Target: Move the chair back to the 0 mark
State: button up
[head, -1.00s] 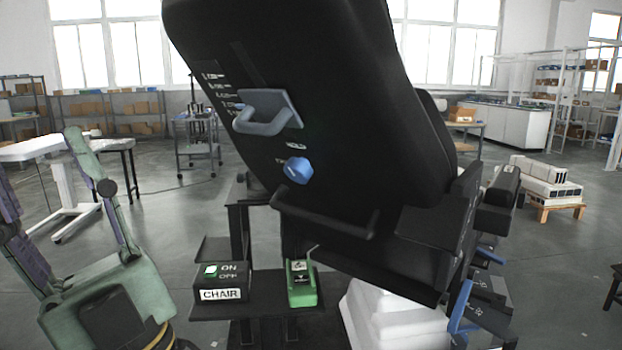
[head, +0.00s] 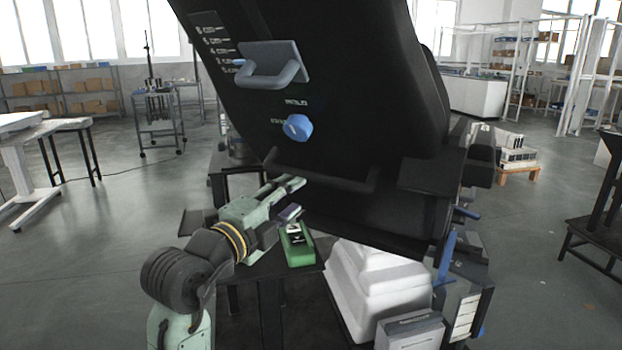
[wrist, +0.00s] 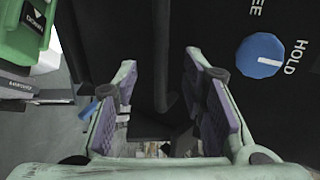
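The black chair back (head: 350,90) leans over the bench. It has a grey handle (head: 275,72), a white scale (head: 214,45) with small figures I cannot read surely, and a blue marker (head: 238,62) near the scale's lower end. A blue knob (head: 297,127) sits below; in the wrist view the knob (wrist: 262,56) has its white line towards HOLD. A black bar (head: 335,183) crosses the lower back. My gripper (head: 284,186) is open at the bar's left end. In the wrist view the bar (wrist: 165,60) shows between the open purple-padded fingers; I cannot tell whether they touch it.
A green device (head: 297,244) lies on the black shelf beside my wrist. The ON/OFF CHAIR box is out of sight.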

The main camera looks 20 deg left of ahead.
aim_at(313, 179)
jog(key=p+x, duration=0.2)
jog(key=x, duration=0.8)
jog(key=shift+r+p, duration=0.1)
jog(key=shift+p, duration=0.3)
jog(key=shift+c, duration=0.5)
jog(key=shift+s, duration=0.1)
grip_shut()
